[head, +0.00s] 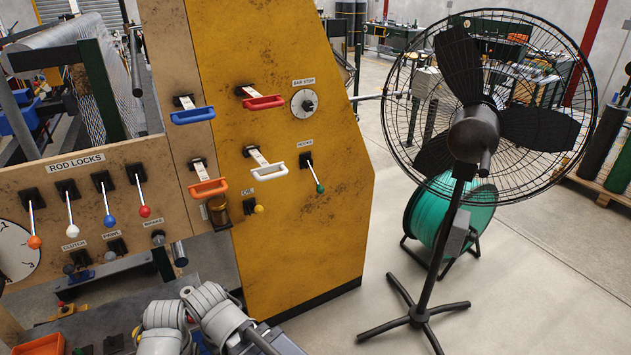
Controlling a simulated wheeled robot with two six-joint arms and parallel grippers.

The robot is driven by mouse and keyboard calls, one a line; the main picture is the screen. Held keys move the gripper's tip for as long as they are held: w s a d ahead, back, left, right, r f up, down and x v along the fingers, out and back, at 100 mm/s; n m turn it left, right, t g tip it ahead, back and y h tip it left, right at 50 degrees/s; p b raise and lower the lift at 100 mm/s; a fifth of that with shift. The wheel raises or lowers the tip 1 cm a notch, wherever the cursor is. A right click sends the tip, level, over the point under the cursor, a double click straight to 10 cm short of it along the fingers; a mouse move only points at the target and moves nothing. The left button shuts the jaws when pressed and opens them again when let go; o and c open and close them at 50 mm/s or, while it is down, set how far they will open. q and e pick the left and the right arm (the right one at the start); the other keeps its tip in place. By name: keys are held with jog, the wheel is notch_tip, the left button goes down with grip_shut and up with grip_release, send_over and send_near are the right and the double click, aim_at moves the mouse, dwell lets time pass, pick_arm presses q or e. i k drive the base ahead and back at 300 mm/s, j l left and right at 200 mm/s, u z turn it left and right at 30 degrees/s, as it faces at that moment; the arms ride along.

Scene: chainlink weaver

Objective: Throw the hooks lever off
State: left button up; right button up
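The hooks lever (314,174) is on the yellow machine panel (285,215), under a small label that seems to read HOOKS. It has a black base, a thin pale rod and a green knob at its lower end. The rod slants down and a little to the right. Nothing touches or covers it. Grey links of my arms show at the bottom edge, well below and left of the lever. Neither gripper's fingers can be seen.
Left of the lever are a white handle (272,170), a red handle (264,102), an orange handle (208,187) and a yellow knob (259,208). A BAR STOP dial (304,103) is above. A black fan (475,135) and green reel (425,215) stand right. Floor between is clear.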

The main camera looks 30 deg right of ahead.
aim_at(321, 189)
jog(key=i+j, duration=0.15)
jog(key=i, duration=0.35)
jog(key=z, duration=1.75)
